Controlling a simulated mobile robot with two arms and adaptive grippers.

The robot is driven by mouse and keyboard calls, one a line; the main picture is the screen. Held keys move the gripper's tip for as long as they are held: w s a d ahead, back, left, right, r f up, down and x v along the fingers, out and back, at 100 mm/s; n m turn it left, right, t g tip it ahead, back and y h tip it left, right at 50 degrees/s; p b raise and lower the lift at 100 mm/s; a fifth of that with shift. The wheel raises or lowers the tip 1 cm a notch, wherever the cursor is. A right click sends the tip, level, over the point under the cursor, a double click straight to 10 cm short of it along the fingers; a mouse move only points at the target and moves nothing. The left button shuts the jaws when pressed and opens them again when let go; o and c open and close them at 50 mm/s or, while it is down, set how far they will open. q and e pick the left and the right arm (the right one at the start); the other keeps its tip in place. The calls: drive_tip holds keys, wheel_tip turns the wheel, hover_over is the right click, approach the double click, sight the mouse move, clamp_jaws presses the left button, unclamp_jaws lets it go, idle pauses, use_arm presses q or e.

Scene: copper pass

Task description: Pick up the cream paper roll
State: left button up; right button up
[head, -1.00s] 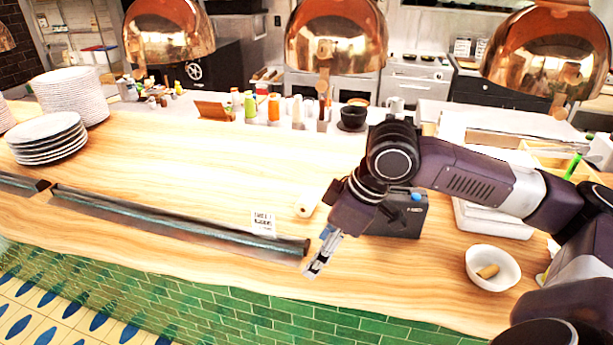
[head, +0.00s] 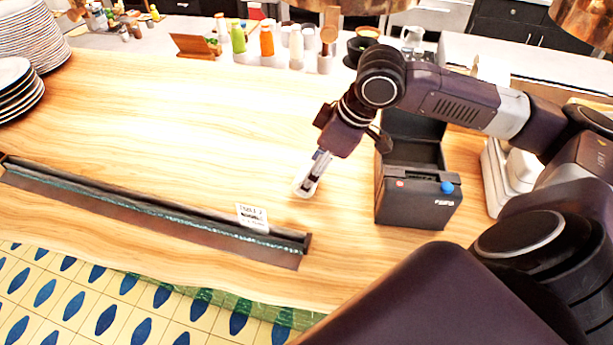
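My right gripper (head: 308,186) reaches down over the wooden counter, left of the black printer. The cream paper roll (head: 299,184) shows only as a small pale patch at the fingertips; the gripper hides most of it. I cannot tell whether the fingers are around the roll or just in front of it, nor how far apart they are. My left gripper is not in view.
The black printer (head: 418,204) stands with its lid up, close right of the gripper. A long dark trough (head: 150,207) with a small sign (head: 252,216) lies along the counter's front. Plates (head: 14,90) stack at left. The counter's middle is clear.

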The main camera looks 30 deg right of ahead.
drive_tip(key=x, duration=0.4)
drive_tip(key=shift+w+d+p, duration=0.15)
drive_tip(key=shift+d+p, duration=0.05)
drive_tip(key=shift+p, duration=0.1)
drive_tip(key=shift+r, duration=0.1)
drive_tip(key=c, duration=1.3)
